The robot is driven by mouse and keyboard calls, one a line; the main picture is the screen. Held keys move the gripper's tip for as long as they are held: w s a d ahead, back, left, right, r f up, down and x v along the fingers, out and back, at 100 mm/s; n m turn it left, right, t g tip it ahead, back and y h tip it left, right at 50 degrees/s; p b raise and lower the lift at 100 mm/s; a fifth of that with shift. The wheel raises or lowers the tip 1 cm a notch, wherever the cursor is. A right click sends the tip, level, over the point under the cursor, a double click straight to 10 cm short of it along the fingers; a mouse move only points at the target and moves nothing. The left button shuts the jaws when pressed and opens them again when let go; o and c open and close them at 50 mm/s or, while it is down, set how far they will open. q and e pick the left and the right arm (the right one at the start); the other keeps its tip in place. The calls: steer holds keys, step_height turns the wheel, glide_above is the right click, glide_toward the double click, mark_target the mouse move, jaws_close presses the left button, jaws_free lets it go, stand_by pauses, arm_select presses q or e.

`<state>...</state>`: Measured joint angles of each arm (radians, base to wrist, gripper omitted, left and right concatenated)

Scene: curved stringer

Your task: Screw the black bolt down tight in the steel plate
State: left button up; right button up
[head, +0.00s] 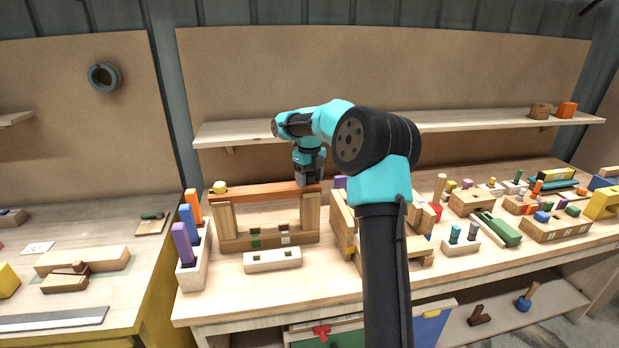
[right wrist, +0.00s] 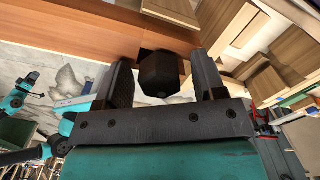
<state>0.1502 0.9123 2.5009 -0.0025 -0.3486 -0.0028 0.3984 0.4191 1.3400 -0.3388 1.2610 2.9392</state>
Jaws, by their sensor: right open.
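My right gripper (head: 308,184) points down at the right end of a long reddish-brown beam (head: 262,190) in the head view. In the right wrist view, my right gripper (right wrist: 161,70) is open. The black bolt (right wrist: 160,76) has a dark faceted head and sits between the two fingers, with visible gaps on both sides. Behind the bolt is a small dark patch against the beam (right wrist: 100,30); I cannot tell whether it is the steel plate. The bolt is hidden by the gripper in the head view.
The beam rests on a wooden frame with two posts (head: 225,220). A pale block with slots (head: 272,260) lies in front. A holder with coloured pegs (head: 193,265) stands at the left. Several blocks crowd the bench at the right. A shelf (head: 460,124) runs behind.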

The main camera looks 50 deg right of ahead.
steer(key=n, duration=0.5)
steer(key=shift+n, duration=0.4)
stand_by(0.3)
steer(key=n, duration=0.6)
steer(key=shift+d, duration=0.1)
steer(key=shift+r, duration=0.3)
steer(key=c, duration=1)
steer(key=shift+o, duration=0.2)
